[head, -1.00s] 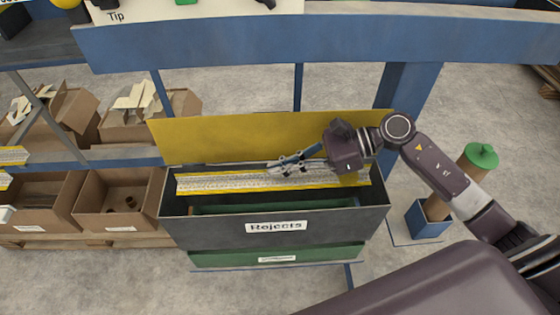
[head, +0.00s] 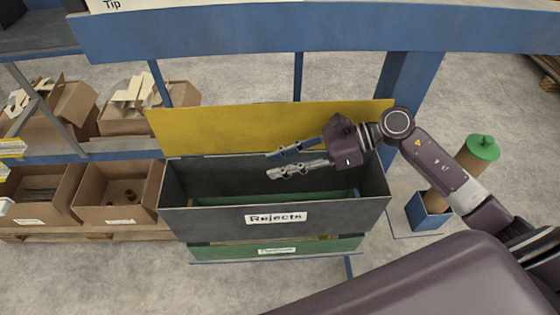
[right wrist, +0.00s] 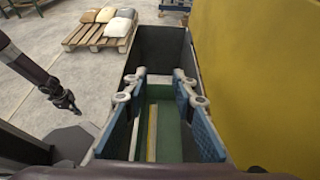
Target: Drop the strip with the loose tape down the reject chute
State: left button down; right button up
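The reject chute (head: 275,221) is a dark open box labelled "Rejects" with a yellow back panel (head: 270,130). My right gripper (head: 272,164) is over its opening, fingers spread and empty. In the right wrist view the gripper (right wrist: 157,85) is also open, with the chute below. A long strip with a yellow edge (right wrist: 152,132) lies down in the green bottom between the fingers, apart from them. Its loose tape cannot be made out. My left gripper (right wrist: 66,102) seems to show small at the left of the right wrist view; its finger state is unclear.
A green bin (head: 210,254) sits under the chute. Cardboard boxes (head: 120,195) stand at left. A green-capped post (head: 483,148) in a blue base stands at right. Floor in front is clear.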

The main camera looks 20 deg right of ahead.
jog(key=v, duration=1.2)
jog(key=shift+f, duration=0.1)
